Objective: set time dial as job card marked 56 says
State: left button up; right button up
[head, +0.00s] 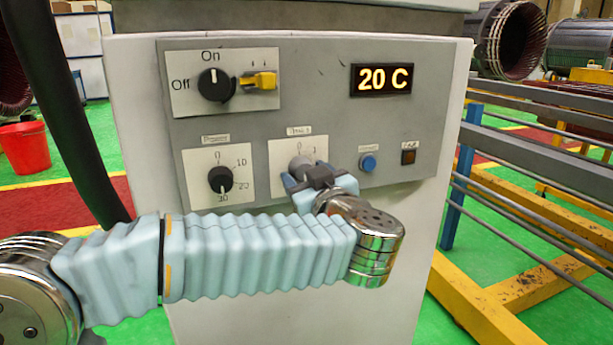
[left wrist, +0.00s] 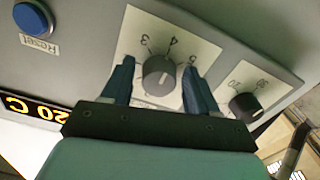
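The time dial is a grey knob (head: 299,165) on a white plate (head: 284,152) in the middle of the control panel. My left gripper (head: 308,174) is in front of it and hides the lower part of the plate. In the left wrist view the knob (left wrist: 158,74) sits between the two fingers of the left gripper (left wrist: 158,68), with a gap on each side. The gripper is open. Numbers 3, 4 and 5 show around the knob there; its exact setting is hard to read. No job card and no right gripper are in view.
Left of the time dial is a black dial (head: 220,180) marked 0 to 30. Above are an On/Off switch (head: 215,85) and a yellow connector (head: 258,81). A display (head: 381,79) reads 20 C. A blue reset button (head: 368,163) is to the right.

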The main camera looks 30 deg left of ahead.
pick_arm(q)
jog(key=shift+o, duration=0.4)
jog(key=shift+r, duration=0.1)
jog(key=b+v, duration=0.1)
jog(key=v, duration=1.2)
jog(key=shift+s+d+b, duration=0.25)
jog(key=shift+d+b, duration=0.05)
jog(key=shift+d, duration=0.05)
